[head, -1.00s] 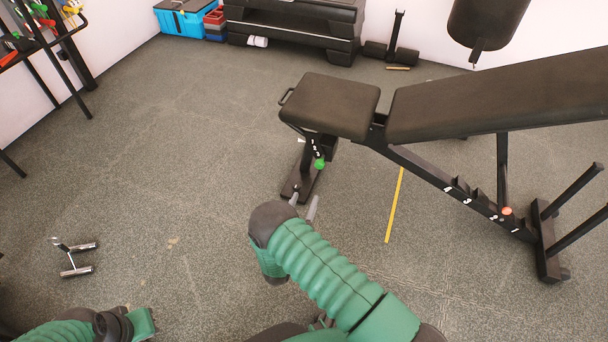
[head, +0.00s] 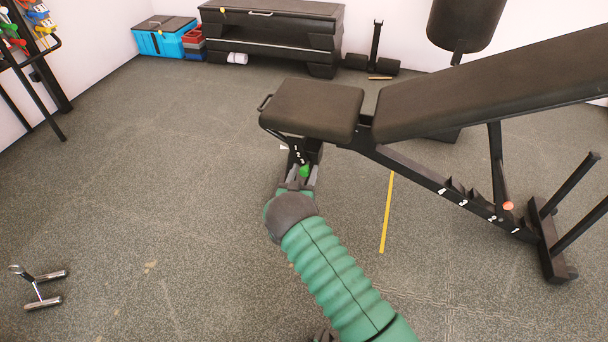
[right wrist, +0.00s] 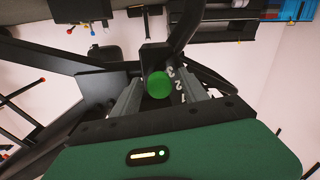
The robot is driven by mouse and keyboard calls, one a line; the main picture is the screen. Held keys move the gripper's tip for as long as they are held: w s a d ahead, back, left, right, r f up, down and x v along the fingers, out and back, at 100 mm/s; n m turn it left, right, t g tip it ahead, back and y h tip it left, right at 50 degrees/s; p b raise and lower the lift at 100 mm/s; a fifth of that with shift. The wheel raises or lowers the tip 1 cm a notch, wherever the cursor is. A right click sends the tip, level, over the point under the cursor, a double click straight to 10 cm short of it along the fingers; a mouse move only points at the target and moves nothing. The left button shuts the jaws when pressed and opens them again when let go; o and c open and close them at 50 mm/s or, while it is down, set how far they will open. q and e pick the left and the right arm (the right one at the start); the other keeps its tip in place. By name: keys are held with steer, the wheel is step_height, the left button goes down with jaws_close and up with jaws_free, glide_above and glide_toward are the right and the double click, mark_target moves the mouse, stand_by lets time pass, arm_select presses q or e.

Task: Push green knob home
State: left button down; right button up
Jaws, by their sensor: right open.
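The green knob (head: 305,171) sits on the bench's front post below the seat pad (head: 312,108), by the white numbers. My right gripper (head: 301,178) is at the knob, its fingers open. In the right wrist view the green knob (right wrist: 158,85) shows between the two grey fingers, near their tips. Whether the fingers touch it I cannot tell. The numbers stand just right of the knob in that view. How far the knob sits in its post is hidden.
The backrest (head: 490,85) slopes up to the right, with an orange knob (head: 508,206) low on the frame. A chrome handle (head: 38,287) lies on the floor at left. A yellow strip (head: 387,213) lies right of my arm. The floor at left is mostly clear.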

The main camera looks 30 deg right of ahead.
jaws_close()
stand_by(1.3)
